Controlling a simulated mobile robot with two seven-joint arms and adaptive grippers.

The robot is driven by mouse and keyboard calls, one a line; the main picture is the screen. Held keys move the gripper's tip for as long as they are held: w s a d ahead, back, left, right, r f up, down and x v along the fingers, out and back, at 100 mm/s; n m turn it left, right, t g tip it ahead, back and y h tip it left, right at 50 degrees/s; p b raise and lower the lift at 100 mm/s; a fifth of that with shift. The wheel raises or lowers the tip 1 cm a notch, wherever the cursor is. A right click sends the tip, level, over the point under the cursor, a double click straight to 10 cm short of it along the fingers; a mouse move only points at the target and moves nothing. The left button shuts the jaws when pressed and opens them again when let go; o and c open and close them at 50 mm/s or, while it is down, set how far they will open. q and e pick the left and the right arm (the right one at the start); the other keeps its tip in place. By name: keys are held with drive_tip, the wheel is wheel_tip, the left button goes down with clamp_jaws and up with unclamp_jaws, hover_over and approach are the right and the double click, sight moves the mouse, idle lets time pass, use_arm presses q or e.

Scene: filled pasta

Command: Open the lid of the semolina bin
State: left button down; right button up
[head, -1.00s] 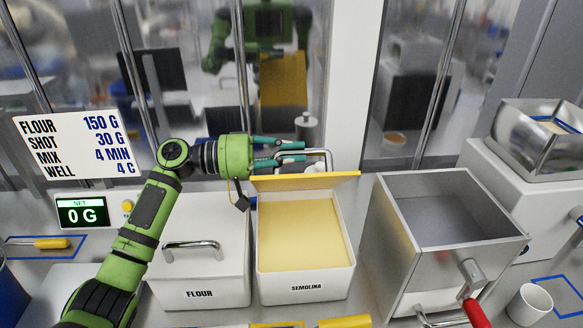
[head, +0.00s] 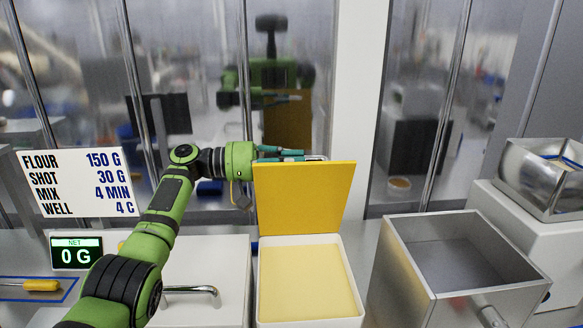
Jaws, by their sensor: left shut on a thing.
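The semolina bin (head: 352,242) is a white box filled with pale yellow semolina (head: 310,283), and its top is uncovered. Its lid (head: 303,198) stands steeply raised at the bin's back edge, with its yellow inner face toward me. My left gripper (head: 300,155) is at the lid's top edge, shut on the lid handle (head: 316,158), which is mostly hidden behind the lid. My right gripper is not in view.
A closed white flour bin (head: 225,262) with a metal handle stands left of the semolina bin. An open metal hopper (head: 460,260) stands to the right. A glass partition and white post (head: 358,110) rise behind. A scale display (head: 76,252) reads 0 G.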

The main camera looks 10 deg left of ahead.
use_arm(q)
drive_tip(key=shift+w, duration=0.15)
idle(0.3)
drive_tip(key=c, duration=1.2)
unclamp_jaws()
drive_tip(key=shift+c, duration=0.2)
drive_tip(key=s+a, duration=0.1)
drive_tip(key=a, duration=0.6)
drive_tip(key=shift+s+a, duration=0.15)
drive_tip(key=shift+s, duration=0.05)
